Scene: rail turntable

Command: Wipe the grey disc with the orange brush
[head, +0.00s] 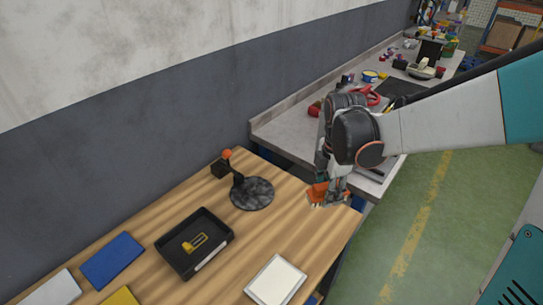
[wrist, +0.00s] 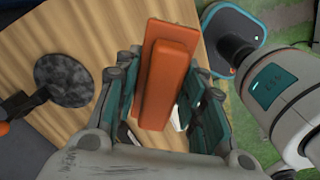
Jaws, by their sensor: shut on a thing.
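The grey disc (head: 252,195) lies on the wooden table near its back edge, with a dark post carrying an orange ball beside it; its mottled face also shows at the left of the wrist view (wrist: 64,80). My gripper (head: 328,196) is shut on the orange brush (head: 318,194) at the table's right end, to the right of the disc and apart from it. In the wrist view the brush (wrist: 167,75) sits between the fingers. The brush's underside is hidden, so I cannot tell whether it touches the table.
A white pad (head: 275,281) and a blue pad (head: 112,260) lie on the wood. A cluttered grey bench (head: 285,129) adjoins behind. Bare wood separates brush and disc.

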